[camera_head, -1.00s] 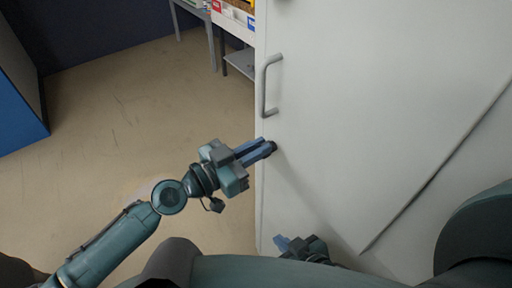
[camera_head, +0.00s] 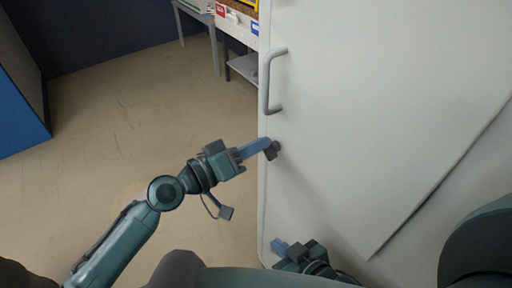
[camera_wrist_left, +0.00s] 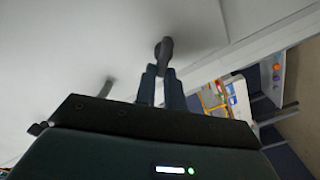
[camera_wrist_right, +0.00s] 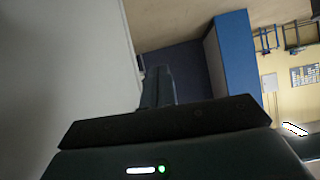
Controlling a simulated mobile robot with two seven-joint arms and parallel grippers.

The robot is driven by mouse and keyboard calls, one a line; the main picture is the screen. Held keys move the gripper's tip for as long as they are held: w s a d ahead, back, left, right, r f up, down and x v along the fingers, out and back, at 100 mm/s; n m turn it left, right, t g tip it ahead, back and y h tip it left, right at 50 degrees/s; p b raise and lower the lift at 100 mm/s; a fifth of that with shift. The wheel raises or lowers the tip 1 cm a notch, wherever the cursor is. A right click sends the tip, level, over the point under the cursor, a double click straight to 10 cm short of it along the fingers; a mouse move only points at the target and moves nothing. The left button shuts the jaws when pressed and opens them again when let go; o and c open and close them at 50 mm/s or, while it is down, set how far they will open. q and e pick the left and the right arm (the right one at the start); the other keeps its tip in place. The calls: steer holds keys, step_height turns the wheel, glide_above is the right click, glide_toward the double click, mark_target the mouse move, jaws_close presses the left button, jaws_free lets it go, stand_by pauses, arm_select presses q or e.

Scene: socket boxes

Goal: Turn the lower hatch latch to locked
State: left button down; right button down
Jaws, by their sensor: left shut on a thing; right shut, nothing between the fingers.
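The lower hatch latch (camera_head: 272,150) is a small dark knob on the pale door (camera_head: 350,120), close to its left edge and below the grey handle (camera_head: 270,82). My left gripper (camera_head: 262,146) is shut on the latch; its fingers partly hide it. In the left wrist view the latch (camera_wrist_left: 165,50) stands out from the door between the two fingertips (camera_wrist_left: 162,76). My right gripper (camera_head: 280,246) is low in the head view beside the door's lower left part, shut and empty. Its closed fingers show in the right wrist view (camera_wrist_right: 158,82).
A shelf unit with coloured bins (camera_head: 238,18) stands behind the door's left edge. A blue cabinet (camera_head: 22,110) is at the far left. The floor (camera_head: 130,100) between them is clear.

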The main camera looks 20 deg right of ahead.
arm_select(q)
steer(key=n, duration=0.5)
steer(key=shift+w+f+n, duration=0.25)
steer(key=shift+f+n, duration=0.05)
steer(key=shift+f, duration=0.1)
steer(key=shift+f+n+p, duration=0.2)
steer(key=shift+n+p, duration=0.1)
steer(key=shift+n, duration=0.9)
steer(key=shift+a+n, duration=0.1)
steer(key=shift+n, duration=0.3)
arm_select(e)
steer(key=shift+s+f, duration=0.1)
steer(key=shift+s, duration=0.1)
arm_select(q)
steer(key=shift+f, duration=0.1)
arm_select(e)
steer(key=shift+d, duration=0.1)
steer(key=shift+w, duration=0.15)
arm_select(q)
steer(key=c, duration=1.5)
jaws_free()
